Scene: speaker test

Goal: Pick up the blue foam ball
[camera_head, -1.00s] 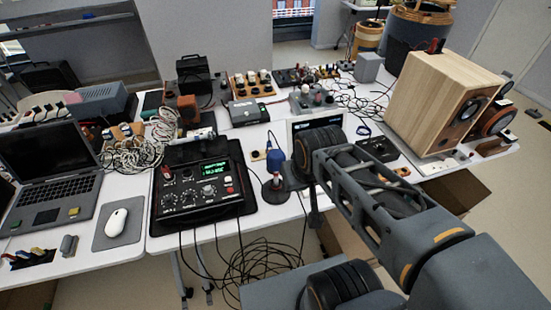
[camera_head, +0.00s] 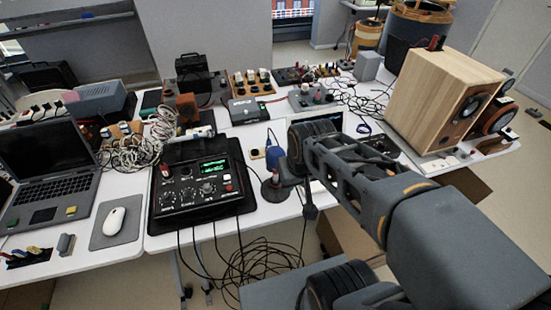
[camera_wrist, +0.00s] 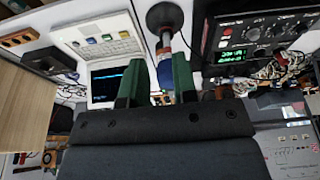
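The blue foam ball (camera_head: 273,156) seems to be the small blue shape above a dark round-based stand (camera_head: 275,189) near the table's front edge. In the wrist view, a little blue (camera_wrist: 168,74) shows between and beyond my fingers, with the stand's round base (camera_wrist: 165,14) above. My gripper (camera_wrist: 161,72) has two green fingers, apart with a gap between them. I see no object clearly held. In the head view, my arm's end is just right of the stand, and the fingers are hard to make out.
A black mixer (camera_head: 198,190) stands close left of the stand. A small open laptop (camera_head: 318,126) is behind my arm, and a wooden speaker (camera_head: 440,98) is at right. Loose cables (camera_head: 250,262) hang below the front edge.

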